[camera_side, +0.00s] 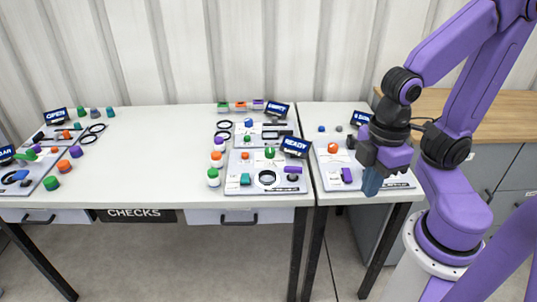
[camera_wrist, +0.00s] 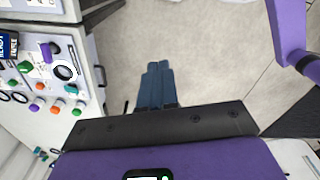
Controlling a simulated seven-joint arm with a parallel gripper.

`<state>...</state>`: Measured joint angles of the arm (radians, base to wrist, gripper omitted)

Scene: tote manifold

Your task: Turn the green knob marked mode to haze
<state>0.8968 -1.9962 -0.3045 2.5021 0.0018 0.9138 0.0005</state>
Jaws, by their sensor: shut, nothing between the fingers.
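A green knob (camera_side: 270,153) stands on the panel with the "READY" display (camera_side: 296,146) on the middle table. A green part on what looks like the same panel shows at the left of the wrist view (camera_wrist: 25,66). The lettering is too small to read, so I cannot confirm "mode" or "haze", nor the knob's setting. My gripper (camera_side: 371,184) is shut and empty, with its blue fingers pointing down above the front edge of the right-hand table, well right of the knob. In the wrist view the closed fingers (camera_wrist: 157,70) hang over bare floor.
Another panel with an orange knob (camera_side: 333,148) lies near my gripper. The left table's middle is clear.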

